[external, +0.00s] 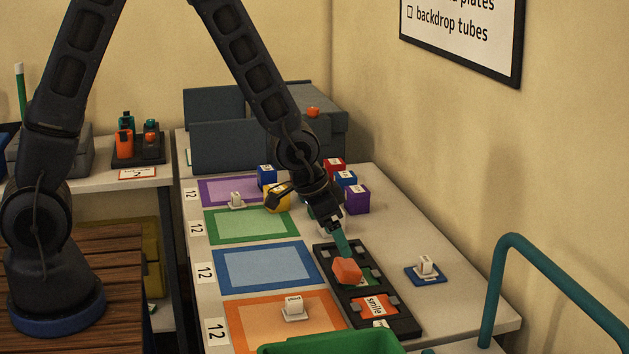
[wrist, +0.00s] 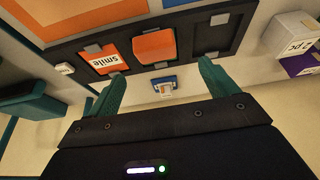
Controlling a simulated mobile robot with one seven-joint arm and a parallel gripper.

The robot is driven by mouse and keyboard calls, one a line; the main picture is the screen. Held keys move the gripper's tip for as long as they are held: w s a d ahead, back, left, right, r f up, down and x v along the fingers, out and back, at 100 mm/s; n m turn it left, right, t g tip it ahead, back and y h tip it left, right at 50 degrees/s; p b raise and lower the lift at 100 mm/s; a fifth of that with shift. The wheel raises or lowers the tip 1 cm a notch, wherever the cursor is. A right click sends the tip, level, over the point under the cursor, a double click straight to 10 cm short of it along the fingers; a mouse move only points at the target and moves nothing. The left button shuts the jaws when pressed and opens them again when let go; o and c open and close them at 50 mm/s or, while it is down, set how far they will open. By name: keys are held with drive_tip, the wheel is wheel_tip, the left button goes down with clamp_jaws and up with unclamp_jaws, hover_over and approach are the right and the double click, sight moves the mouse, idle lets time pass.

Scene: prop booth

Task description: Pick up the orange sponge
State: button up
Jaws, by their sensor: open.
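The orange sponge (external: 346,271) is a small orange block on the black compartmented tray (external: 404,325), partly over a green card. In the wrist view the sponge (wrist: 154,47) lies just beyond the tips of my gripper (wrist: 160,66), roughly midway between them across the picture. My gripper (external: 342,246) has teal fingers, spread apart with nothing between them. In the external view the visible finger ends right above the sponge; I cannot tell whether it touches.
An orange "smile" card (external: 374,305) lies in the neighbouring compartment. A blue coaster with a white block (external: 425,265) stands right of the tray. Coloured mats (external: 264,268) lie to the left. A green bin (external: 330,343) and teal rail (external: 489,290) are in front. Several coloured cubes (external: 356,199) stand behind.

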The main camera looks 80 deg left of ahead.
sight(349, 269)
drive_tip(key=shift+d+x, duration=0.15)
drive_tip(key=shift+x, duration=1.8)
drive_tip(key=shift+d+x, duration=0.1)
drive_tip(key=shift+x, duration=1.85)
drive_tip(key=shift+s, duration=0.1)
drive_tip(key=c, duration=1.1)
drive_tip(key=shift+c, duration=0.2)
